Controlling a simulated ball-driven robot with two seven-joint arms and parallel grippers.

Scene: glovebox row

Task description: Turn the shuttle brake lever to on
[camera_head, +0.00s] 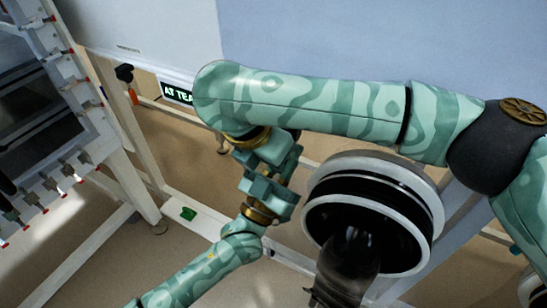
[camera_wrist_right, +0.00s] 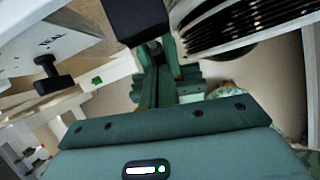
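A black knob-headed lever (camera_head: 124,73) sticks out from the white frame at the upper left; an orange-red piece (camera_head: 132,95) hangs just below it. A black T-shaped knob, seemingly the same lever, shows at the left of the right wrist view (camera_wrist_right: 52,76). I cannot read any on mark by it. My right gripper (camera_head: 270,152) is down and right of the lever, apart from it. My left gripper (camera_head: 265,193), on the arm from the lower left, is close against or overlapping the right one. Their fingers are hard to separate, so their opening is unclear.
A round port (camera_head: 425,215) with a dark hanging glove (camera_head: 350,265) stands right of the grippers. A small green block (camera_head: 188,213) lies on the white lower rail (camera_head: 205,228).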

